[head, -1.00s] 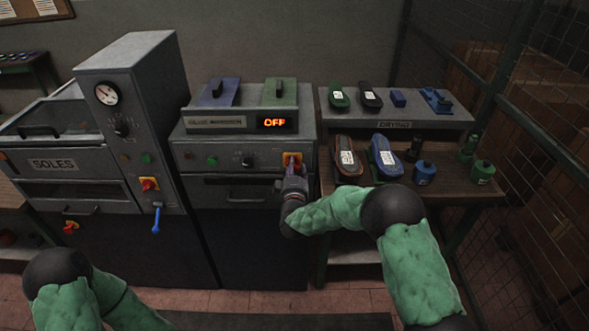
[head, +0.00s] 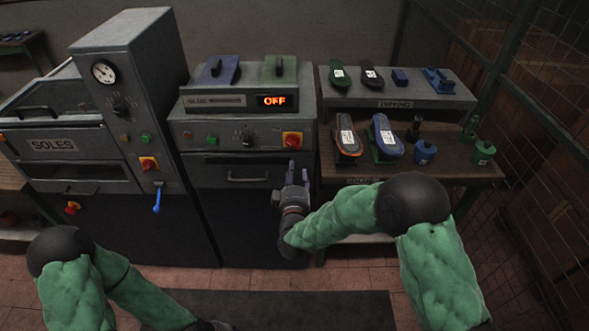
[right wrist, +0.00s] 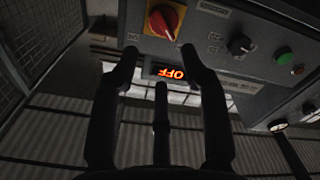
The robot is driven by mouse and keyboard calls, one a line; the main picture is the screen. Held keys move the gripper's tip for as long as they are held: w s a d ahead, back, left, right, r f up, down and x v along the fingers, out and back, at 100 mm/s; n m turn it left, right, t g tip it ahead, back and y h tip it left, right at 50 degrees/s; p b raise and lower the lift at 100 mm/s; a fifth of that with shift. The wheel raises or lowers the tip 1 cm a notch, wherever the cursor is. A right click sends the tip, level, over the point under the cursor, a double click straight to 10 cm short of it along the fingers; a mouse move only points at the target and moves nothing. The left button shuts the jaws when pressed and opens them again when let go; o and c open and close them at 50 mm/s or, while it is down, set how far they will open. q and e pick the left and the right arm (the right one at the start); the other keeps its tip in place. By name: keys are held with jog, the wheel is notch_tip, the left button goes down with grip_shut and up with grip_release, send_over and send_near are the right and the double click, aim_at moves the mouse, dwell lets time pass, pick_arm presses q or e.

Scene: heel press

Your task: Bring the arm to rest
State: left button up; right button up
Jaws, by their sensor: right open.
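My right gripper (head: 296,172) is open and empty in front of the middle machine (head: 243,150), below its red-and-yellow rotary switch (head: 292,140). In the right wrist view its fingers (right wrist: 157,70) stand apart with nothing between them. The switch also shows there (right wrist: 164,20), clear of the fingers. The machine's display (head: 274,101) reads OFF in orange. My left arm comes in at the lower left of the head view; its gripper is barely in sight at the bottom edge, too dark and cut off to judge.
The SOLES machine (head: 52,145) stands at the left with a blue-handled lever (head: 157,200). A mesh fence (head: 540,130) closes off the right side. Floor is free in front.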

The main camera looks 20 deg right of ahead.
dwell(0.4)
jog(key=s+a+f+m+g+y, duration=0.25)
jog(key=s+f+g, duration=0.2)
jog(key=f, duration=0.75)
jog(key=s+a+f+m+g+y, duration=0.1)
jog(key=s+f+g+y, duration=0.3)
jog(key=f, duration=0.8)
jog(key=s+a+f+m+g+y, duration=0.1)
jog(key=s+f+g, duration=0.3)
jog(key=s, duration=0.7)
jog(key=s+a+f+m+g+y, duration=0.1)
jog(key=s+a+f+m+g, duration=0.2)
jog(key=s+f, duration=0.3)
jog(key=s+m+g, duration=0.1)
jog(key=s, duration=0.4)
jog(key=shift+a+f, duration=0.2)
jog(key=shift+f, duration=0.15)
jog(key=shift+g+y, duration=0.25)
